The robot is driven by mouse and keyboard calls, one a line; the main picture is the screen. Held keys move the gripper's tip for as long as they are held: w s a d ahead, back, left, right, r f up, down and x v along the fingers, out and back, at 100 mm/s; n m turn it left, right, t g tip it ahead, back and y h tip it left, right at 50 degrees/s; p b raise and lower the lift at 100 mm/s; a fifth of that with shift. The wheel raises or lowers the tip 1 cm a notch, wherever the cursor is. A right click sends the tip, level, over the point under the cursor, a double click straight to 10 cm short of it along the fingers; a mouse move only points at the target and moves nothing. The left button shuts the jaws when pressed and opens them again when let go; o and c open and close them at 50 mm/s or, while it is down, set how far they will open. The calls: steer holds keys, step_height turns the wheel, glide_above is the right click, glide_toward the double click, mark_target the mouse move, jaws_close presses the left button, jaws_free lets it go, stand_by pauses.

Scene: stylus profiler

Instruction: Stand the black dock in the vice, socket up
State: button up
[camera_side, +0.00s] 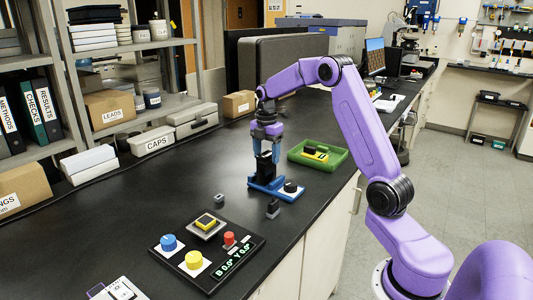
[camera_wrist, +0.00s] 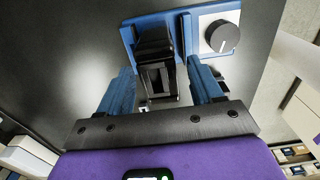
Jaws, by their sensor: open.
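The blue vice (camera_side: 268,190) stands on the black bench, with a black knob on a white plate at its right end. In the wrist view the vice's blue base (camera_wrist: 186,22) lies beyond the fingers. The black dock (camera_wrist: 157,50) appears upright at the vice, with a rectangular opening facing the wrist camera; it also shows in the side view (camera_side: 264,169). My gripper (camera_side: 265,157) points down over the vice, its blue fingers open on either side of the dock. Gaps show beside the dock in the wrist view. How the vice jaws meet the dock's foot is hidden.
A green tray (camera_side: 336,158) with a yellow-and-black part stands behind the vice. Small grey pieces (camera_side: 219,200) (camera_side: 273,209) lie in front of it. A black control panel (camera_side: 206,272) with coloured knobs sits nearer the camera. The bench left of the vice is clear.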

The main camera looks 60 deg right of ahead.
steer(key=shift+r, duration=3.55)
step_height(320, 180, up, 12)
steer(key=shift+a, duration=0.1)
steer(key=s+a+f+m, duration=0.1)
steer(key=s+a+f, duration=0.15)
steer(key=a, duration=0.55)
steer(key=s+a+f+m, duration=0.1)
steer(key=s+a, duration=0.3)
steer(key=a, duration=0.4)
steer(key=s+a+f, duration=0.2)
steer(key=s+a, duration=0.1)
steer(key=a, duration=0.5)
steer(key=s+a+f+m, duration=0.1)
steer(key=s+f, duration=0.2)
steer(key=s, duration=0.5)
steer(key=s+f+m, duration=0.1)
steer(key=s+f, duration=0.3)
steer(key=s, duration=0.5)
steer(key=s+a+f+m, duration=0.1)
steer(key=s+f, duration=0.3)
steer(key=s, duration=0.4)
steer(key=shift+s+a+f, duration=0.25)
steer(key=shift+s+a, duration=0.05)
